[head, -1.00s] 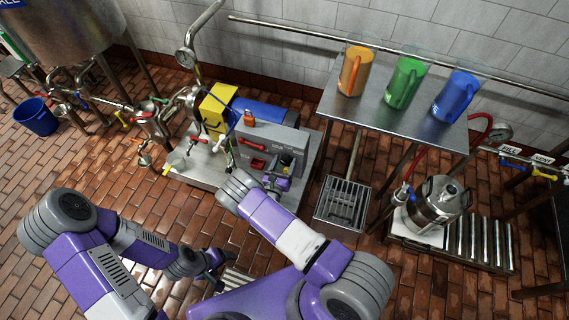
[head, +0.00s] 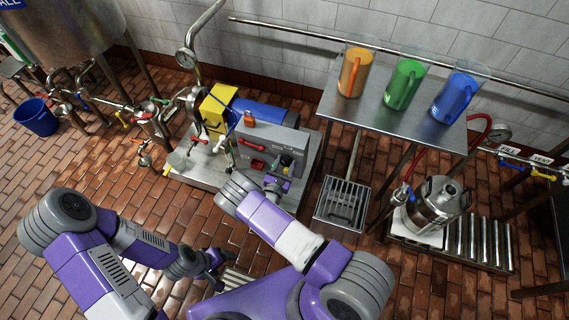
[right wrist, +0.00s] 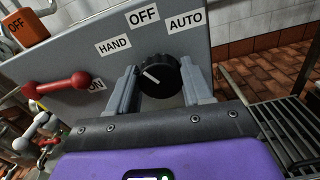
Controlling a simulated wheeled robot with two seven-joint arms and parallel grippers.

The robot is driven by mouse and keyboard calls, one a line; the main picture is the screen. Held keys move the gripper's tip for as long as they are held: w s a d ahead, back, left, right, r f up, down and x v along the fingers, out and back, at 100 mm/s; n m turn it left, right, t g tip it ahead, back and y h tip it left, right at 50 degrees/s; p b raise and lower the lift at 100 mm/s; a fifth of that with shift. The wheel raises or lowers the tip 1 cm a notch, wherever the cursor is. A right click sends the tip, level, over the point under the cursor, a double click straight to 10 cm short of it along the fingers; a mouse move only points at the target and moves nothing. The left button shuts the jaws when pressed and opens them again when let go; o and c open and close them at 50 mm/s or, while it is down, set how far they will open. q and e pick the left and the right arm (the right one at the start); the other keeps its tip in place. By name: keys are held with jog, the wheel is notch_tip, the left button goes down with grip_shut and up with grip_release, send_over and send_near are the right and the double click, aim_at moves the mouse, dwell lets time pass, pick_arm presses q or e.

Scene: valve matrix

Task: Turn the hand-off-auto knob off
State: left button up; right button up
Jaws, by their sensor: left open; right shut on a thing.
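The black hand-off-auto knob (right wrist: 160,76) sits on a grey panel (right wrist: 75,55) in the right wrist view. Its white pointer line slants up and left, toward the HAND label (right wrist: 113,45). The OFF label (right wrist: 143,15) is above the knob and the AUTO label (right wrist: 185,20) is at upper right. My right gripper (right wrist: 160,92) has one finger on each side of the knob and is shut on it. In the head view my right gripper (head: 277,184) is at the panel's front, and the knob is hard to make out. My left gripper (head: 217,262) is open and empty, low over the floor.
A red lever (right wrist: 56,85) is left of the knob, near an ON label. A yellow box (head: 218,106) and blue motor (head: 265,115) stand behind. A steel table (head: 395,110) with three coloured jugs is at right.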

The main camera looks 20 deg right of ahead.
jog(key=m+p, duration=0.1)
jog(key=m, duration=0.5)
jog(key=shift+d, duration=0.1)
dwell(0.5)
jog(key=o, duration=1)
jog(key=shift+o, duration=0.2)
jog(key=shift+s, duration=0.1)
jog(key=p+v, duration=0.2)
jog(key=v, duration=0.5)
